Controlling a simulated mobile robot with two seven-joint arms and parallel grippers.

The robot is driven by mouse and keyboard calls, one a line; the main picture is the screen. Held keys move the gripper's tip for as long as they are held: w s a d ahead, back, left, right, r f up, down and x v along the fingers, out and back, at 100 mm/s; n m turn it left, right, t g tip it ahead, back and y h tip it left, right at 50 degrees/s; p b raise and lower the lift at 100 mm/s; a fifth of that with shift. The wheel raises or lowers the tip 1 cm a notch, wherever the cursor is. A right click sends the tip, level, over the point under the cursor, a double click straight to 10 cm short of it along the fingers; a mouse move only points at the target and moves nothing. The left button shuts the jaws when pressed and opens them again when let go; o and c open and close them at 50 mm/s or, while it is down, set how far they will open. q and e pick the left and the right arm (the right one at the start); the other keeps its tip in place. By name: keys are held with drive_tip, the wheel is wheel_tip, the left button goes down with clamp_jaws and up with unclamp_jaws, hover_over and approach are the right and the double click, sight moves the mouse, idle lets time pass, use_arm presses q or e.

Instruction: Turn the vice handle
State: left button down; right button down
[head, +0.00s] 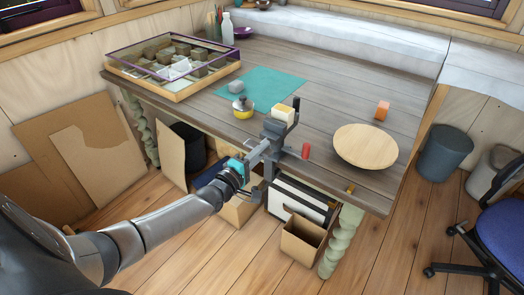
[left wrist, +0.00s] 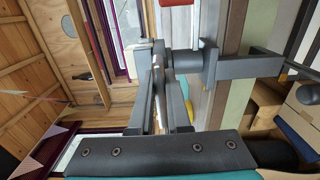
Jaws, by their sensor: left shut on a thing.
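The grey vice (head: 277,132) is clamped at the table's front edge. My left gripper (head: 264,150) reaches in from the left and is shut on the vice handle at the front of the vice. In the left wrist view the fingers (left wrist: 163,62) close together just left of the grey vice body (left wrist: 208,62). The fingers hide the gripped part of the handle. My right gripper is not in view.
Below the vice stand cardboard boxes (head: 303,240). A blue chair (head: 500,235) is at the right.

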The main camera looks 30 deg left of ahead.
use_arm(q)
drive_tip(key=shift+a, duration=0.1)
drive_tip(key=c, duration=0.9)
unclamp_jaws()
drive_tip(key=s+p, duration=0.1)
drive_tip(key=s, duration=0.4)
drive_tip(key=s+p, duration=0.1)
drive_tip(key=s, duration=0.4)
drive_tip(key=s+a+p, duration=0.1)
drive_tip(key=s, duration=0.4)
drive_tip(key=shift+s, duration=0.1)
drive_tip(key=s+d+f+m+g+y, duration=0.1)
drive_tip(key=s+f+m+g, duration=0.35)
drive_tip(key=f, duration=0.65)
drive_tip(key=s+d+f+m+g+y, duration=0.1)
drive_tip(key=s+f+m+g, duration=0.3)
drive_tip(key=f, duration=0.7)
drive_tip(key=s+d+f+m+g, duration=0.2)
drive_tip(key=s+f, duration=0.3)
drive_tip(key=s, duration=0.3)
drive_tip(key=s+d+f+m+g, duration=0.3)
drive_tip(key=s+d+f+m, duration=0.2)
drive_tip(key=s, duration=0.3)
drive_tip(key=s+d+f+m+g, duration=0.3)
drive_tip(key=s+d+f+m, duration=0.1)
drive_tip(key=s, duration=0.4)
drive_tip(key=shift+s+f+g, duration=0.25)
drive_tip(key=shift+s+f, duration=0.1)
drive_tip(key=shift+f, duration=0.3)
